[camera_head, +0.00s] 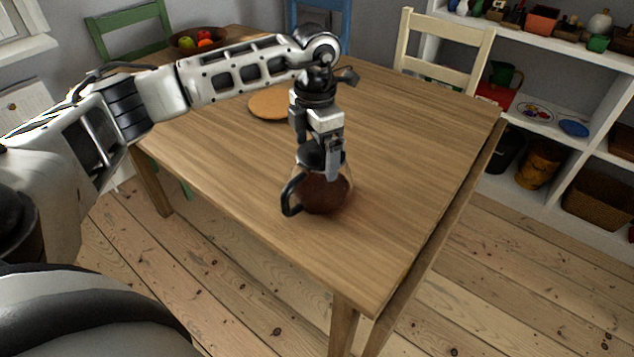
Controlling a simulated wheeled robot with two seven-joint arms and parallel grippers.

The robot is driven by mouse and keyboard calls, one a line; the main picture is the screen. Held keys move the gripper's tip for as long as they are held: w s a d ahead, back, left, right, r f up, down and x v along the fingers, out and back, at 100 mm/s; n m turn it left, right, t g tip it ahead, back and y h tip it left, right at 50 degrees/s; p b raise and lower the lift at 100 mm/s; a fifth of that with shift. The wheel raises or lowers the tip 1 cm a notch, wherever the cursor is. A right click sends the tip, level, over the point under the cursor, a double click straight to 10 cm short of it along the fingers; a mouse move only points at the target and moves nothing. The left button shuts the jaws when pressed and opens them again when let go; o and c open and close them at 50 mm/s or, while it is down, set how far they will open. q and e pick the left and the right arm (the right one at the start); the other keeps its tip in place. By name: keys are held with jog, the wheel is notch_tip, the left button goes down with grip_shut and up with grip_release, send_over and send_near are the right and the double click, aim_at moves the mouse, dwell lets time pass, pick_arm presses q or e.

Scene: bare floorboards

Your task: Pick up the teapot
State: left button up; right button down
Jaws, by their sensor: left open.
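The teapot (323,193) stands upright on the wooden table (410,190), near its front edge. It has a dark reddish-brown lower body, a black top and a black handle (290,195) that points left and toward me. My left gripper (334,165) comes down from above over the teapot, with its fingers at the upper part. The fingers hide part of the top and the far side. The left gripper is open, and I cannot tell whether it touches the teapot. My right gripper is not in view.
A round wooden board (268,105) lies behind and left of the teapot. A fruit bowl (198,40) stands at the table's far left corner. Chairs in green, blue and cream (447,50) stand around the table. White shelves (560,100) hold several items at right. The table's right side is clear.

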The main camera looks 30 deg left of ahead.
pick_arm(q)
jog(key=shift+f, duration=0.65)
jog(key=c, duration=1.4)
jog(key=shift+w+r, duration=0.1)
jog(key=c, duration=0.4)
jog(key=shift+r, duration=0.15)
